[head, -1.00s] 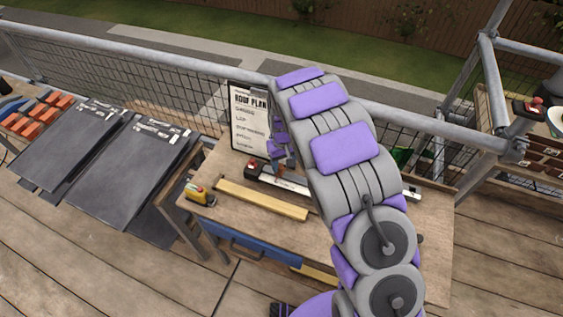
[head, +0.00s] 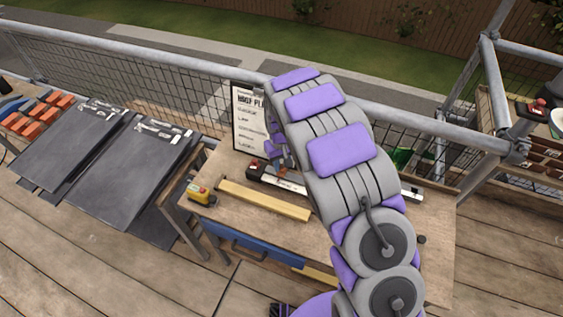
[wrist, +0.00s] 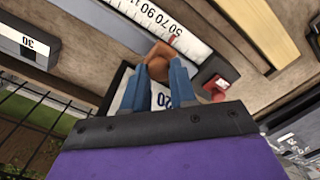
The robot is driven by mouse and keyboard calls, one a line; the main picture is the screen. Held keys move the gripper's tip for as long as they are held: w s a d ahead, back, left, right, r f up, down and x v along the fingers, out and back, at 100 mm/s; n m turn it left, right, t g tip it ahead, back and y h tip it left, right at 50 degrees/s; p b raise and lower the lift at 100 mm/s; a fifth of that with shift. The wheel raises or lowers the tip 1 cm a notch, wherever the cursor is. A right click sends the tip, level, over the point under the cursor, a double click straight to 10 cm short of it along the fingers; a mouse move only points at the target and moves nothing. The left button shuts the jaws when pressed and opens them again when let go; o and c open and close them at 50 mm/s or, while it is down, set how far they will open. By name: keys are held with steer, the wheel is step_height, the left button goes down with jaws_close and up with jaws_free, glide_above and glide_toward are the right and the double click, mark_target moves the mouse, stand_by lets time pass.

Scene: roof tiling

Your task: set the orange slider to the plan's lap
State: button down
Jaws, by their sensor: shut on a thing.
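The orange slider (wrist: 157,67) is between the fingers of my gripper (wrist: 156,76) in the wrist view, and the jaws are shut on it. It sits beside a white scale (wrist: 145,14) with black numbers, and a thin red mark (wrist: 172,40) shows close to it. In the head view my gripper (head: 281,164) is low over the gauge bar (head: 291,187) on the workbench, partly hidden by my arm. The roof plan board (head: 247,122) stands behind the bench; my arm covers its right part, and its lap value is not readable.
Dark slates (head: 128,185) and orange pieces (head: 38,115) are at the left. A mesh railing runs behind. Number plates, one marked 30 (wrist: 33,45), show in the wrist view.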

mark_target(300, 179)
steer(key=d, duration=0.2)
steer(key=s+d+p, duration=0.1)
steer(key=d, duration=0.1)
steer(key=s+d+p, duration=0.1)
steer(key=d, duration=0.1)
steer(key=shift+s+d+r, duration=0.1)
steer(key=shift+s+r, duration=0.05)
steer(key=shift+s, duration=0.05)
steer(key=shift+a, duration=0.2)
steer(key=c, duration=1.1)
jaws_free()
steer(key=shift+s+d, duration=0.2)
steer(key=shift+d, duration=0.1)
steer(key=shift+o, duration=1)
steer(key=shift+w+d, duration=0.1)
steer(key=shift+w, duration=0.05)
